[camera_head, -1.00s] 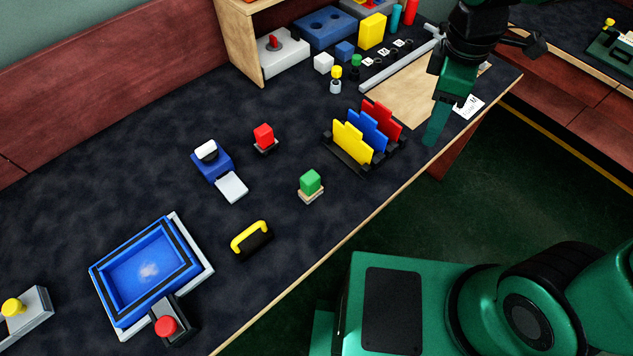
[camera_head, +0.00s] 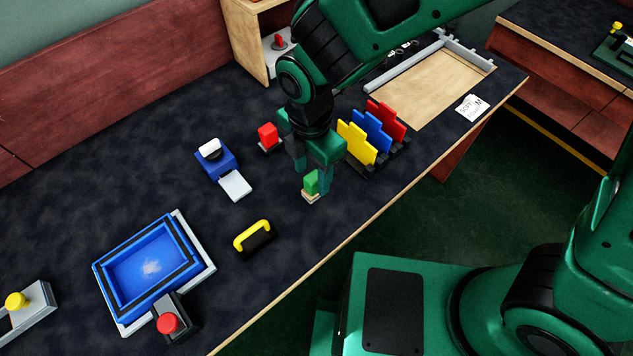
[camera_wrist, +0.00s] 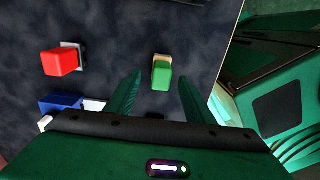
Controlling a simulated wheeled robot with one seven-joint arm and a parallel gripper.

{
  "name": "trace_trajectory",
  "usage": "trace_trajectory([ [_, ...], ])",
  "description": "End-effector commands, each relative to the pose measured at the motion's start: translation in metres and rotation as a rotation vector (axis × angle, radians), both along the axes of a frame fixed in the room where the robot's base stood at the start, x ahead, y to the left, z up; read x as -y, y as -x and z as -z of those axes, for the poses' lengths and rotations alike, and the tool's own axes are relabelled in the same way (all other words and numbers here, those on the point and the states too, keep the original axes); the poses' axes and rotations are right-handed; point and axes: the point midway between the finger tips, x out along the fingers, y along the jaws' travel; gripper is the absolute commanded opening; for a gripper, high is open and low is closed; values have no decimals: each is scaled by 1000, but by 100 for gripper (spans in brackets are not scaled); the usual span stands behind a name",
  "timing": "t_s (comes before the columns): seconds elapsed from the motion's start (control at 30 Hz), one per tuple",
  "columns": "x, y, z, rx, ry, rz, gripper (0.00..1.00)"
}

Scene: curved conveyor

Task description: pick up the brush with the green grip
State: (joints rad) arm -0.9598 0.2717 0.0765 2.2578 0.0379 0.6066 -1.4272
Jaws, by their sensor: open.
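The brush with the green grip (camera_head: 311,183) stands upright on the dark table, its pale base showing below the grip. It also shows in the wrist view (camera_wrist: 162,74), ahead of the fingertips and between their lines. My gripper (camera_head: 308,165) hangs over the table by the brush; its fingers partly cover the grip in the head view. In the wrist view my gripper (camera_wrist: 158,86) has its two fingers apart with nothing between them. I cannot tell whether a finger touches the brush.
The yellow, blue and red stepped plates (camera_head: 357,143) stand close on the right. A yellow-handled black tool (camera_head: 254,238), a blue device (camera_head: 216,160) and a blue tray (camera_head: 150,270) lie nearer left. The table's front edge (camera_head: 340,243) is close.

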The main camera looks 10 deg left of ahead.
Motion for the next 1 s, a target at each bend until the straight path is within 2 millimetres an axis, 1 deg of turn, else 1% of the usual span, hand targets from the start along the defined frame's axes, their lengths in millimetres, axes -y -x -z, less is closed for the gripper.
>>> trace_trajectory([
  [0.17,1,0,11,-1,1,1,48],
  [0.4,4,-1,43,-1,3,1,48],
  [0.5,4,-1,53,-1,1,2,48],
  [0.6,4,-2,57,0,0,2,48],
  [0.8,3,-2,57,1,-1,3,48],
  [0.83,3,-2,57,1,-1,3,46],
  [0.87,3,-2,57,1,-1,3,39],
  [0.9,3,-2,57,1,-1,3,29],
  [0.97,3,-2,57,1,-1,3,15],
  [1.0,3,-2,57,1,-1,3,5],
])
